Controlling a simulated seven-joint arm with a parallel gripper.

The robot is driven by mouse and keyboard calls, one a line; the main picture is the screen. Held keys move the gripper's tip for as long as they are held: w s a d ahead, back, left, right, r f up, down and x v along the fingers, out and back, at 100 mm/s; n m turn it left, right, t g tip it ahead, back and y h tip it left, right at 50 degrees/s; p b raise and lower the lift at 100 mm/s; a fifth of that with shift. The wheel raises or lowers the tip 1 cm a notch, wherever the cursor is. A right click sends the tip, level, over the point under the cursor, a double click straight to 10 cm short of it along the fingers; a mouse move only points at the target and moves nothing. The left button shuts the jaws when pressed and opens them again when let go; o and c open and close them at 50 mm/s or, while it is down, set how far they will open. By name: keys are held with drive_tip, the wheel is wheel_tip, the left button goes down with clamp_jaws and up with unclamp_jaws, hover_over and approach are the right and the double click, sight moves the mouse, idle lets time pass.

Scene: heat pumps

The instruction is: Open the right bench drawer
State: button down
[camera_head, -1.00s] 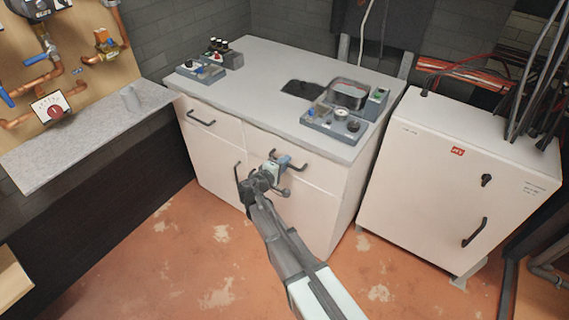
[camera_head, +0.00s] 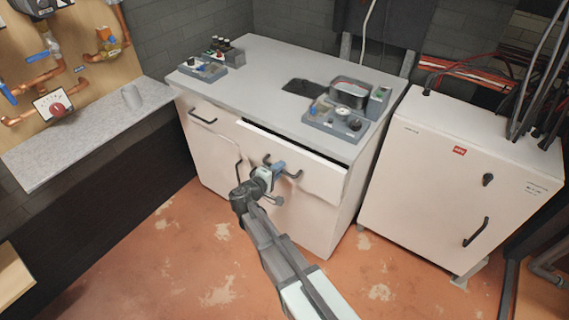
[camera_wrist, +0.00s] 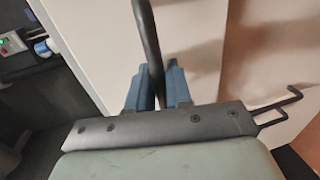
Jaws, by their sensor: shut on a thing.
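The right bench drawer (camera_head: 310,163) stands partly open in the head view, with a dark gap between its top edge and the bench top. Its dark bar handle (camera_head: 292,175) is at my gripper (camera_head: 279,169). In the wrist view the handle (camera_wrist: 147,40) runs between the two blue fingers of my gripper (camera_wrist: 160,88), which are shut on it. The drawer front fills much of that view. The inside of the drawer is too dark to make out.
The left drawer (camera_head: 202,118) is closed. A white cabinet (camera_head: 465,190) stands at right. The floor in front is clear.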

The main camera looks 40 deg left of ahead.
drive_tip(key=s, duration=2.7)
drive_tip(key=shift+s, duration=0.1)
drive_tip(key=c, duration=1.2)
unclamp_jaws()
drive_tip(key=shift+s, duration=0.1)
drive_tip(key=s+r, duration=0.2)
drive_tip(key=s, duration=1.1)
drive_tip(key=shift+s+r, duration=0.2)
drive_tip(key=shift+r, duration=0.15)
